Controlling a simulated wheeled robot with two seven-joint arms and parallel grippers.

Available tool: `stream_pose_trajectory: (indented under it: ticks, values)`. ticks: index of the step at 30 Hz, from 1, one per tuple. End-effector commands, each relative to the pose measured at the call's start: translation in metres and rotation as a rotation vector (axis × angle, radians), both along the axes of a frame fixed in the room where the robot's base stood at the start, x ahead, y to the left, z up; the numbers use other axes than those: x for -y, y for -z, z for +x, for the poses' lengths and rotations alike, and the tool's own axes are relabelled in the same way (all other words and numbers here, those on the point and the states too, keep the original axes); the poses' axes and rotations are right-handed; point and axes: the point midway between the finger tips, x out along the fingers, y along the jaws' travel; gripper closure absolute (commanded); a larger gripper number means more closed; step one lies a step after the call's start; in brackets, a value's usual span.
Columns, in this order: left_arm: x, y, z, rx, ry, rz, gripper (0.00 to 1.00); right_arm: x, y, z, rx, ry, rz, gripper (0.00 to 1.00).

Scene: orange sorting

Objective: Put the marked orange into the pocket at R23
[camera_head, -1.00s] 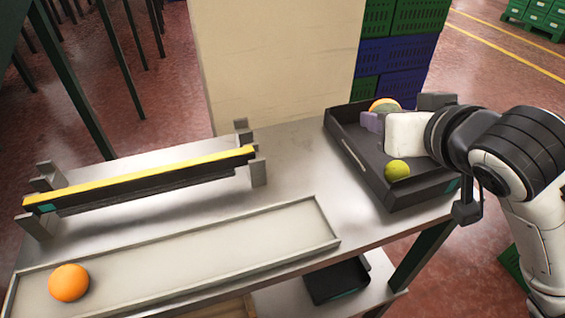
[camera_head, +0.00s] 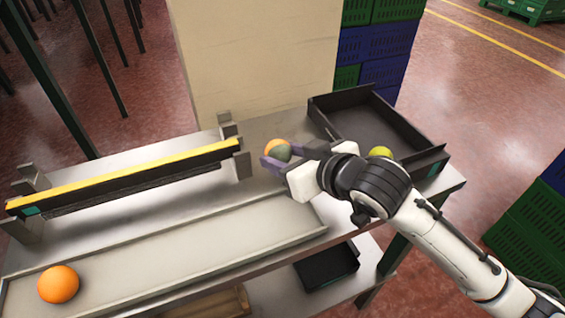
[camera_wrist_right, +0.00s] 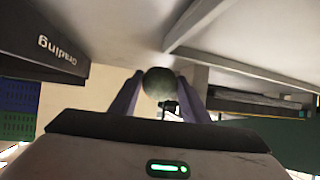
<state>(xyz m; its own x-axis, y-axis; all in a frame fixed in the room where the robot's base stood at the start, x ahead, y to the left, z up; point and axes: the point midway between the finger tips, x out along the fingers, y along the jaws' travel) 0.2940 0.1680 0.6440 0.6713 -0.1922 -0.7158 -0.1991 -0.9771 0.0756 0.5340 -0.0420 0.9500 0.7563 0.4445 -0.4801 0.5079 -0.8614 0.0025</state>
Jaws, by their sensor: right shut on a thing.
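An orange with a large grey-green patch (camera_head: 278,150) is between the fingers of my right gripper (camera_head: 277,161), left of the black tray. In the right wrist view the same fruit (camera_wrist_right: 159,84) shows only its dark green side, held between the two fingers (camera_wrist_right: 160,95). The right gripper is shut on it, and it appears to be above the table. I cannot make out any pocket labelled R23. My left gripper is not in view.
The black tray (camera_head: 322,118) at the right holds a yellow-green fruit (camera_head: 381,153). A plain orange (camera_head: 58,285) lies in the long shallow grey tray (camera_head: 150,262). A raised yellow-topped bar (camera_head: 130,170) on brackets stands behind it. A pale block (camera_head: 255,60) rises beyond the table.

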Motion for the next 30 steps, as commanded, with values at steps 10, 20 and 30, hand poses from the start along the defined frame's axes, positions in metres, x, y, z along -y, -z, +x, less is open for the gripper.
stream_pose_trajectory:
  ticks: [10,20,30]
  values:
    - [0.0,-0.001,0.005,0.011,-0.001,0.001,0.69,0.0,0.017,0.0,0.002,0.001,0.001,0.81]
    - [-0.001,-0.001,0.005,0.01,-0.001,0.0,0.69,0.0,0.02,0.0,0.001,0.001,0.001,0.39]
    - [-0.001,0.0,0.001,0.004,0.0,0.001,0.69,0.0,0.016,0.0,0.002,0.0,0.001,0.39]
